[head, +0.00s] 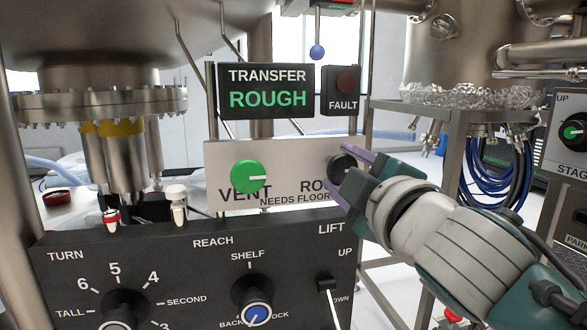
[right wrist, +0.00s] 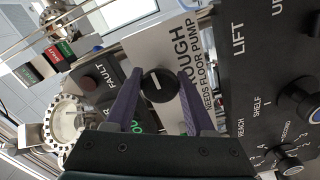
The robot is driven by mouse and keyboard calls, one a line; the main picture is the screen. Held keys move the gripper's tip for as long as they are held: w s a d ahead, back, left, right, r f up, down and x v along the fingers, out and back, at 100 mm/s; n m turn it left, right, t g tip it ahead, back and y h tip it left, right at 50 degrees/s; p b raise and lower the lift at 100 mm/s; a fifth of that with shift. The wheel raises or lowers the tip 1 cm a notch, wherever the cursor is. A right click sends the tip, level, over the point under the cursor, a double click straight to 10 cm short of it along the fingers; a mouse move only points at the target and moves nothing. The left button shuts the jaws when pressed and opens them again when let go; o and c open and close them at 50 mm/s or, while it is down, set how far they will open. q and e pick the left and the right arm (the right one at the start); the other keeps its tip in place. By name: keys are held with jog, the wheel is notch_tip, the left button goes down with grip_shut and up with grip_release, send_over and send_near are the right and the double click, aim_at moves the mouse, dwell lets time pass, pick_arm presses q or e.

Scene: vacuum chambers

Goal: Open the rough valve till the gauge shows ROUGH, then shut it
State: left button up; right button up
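The gauge (head: 266,90) reads TRANSFER with ROUGH in green. The rough valve is a black knob (head: 341,164) on the white panel, partly covered by my right gripper in the head view. The gripper (head: 350,170) also shows in the head view. My left gripper is not in view.
A green VENT knob (head: 247,176) sits left on the same panel. A dark FAULT lamp (head: 344,82) is above. A black panel (head: 190,270) with TURN, REACH and LIFT controls lies below. A foil-wrapped flange (head: 470,95) and blue cables (head: 490,180) are at the right.

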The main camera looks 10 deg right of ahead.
jog(key=o, duration=0.4)
jog(key=s+p, duration=0.1)
jog(key=s, duration=0.9)
jog(key=shift+d, duration=0.2)
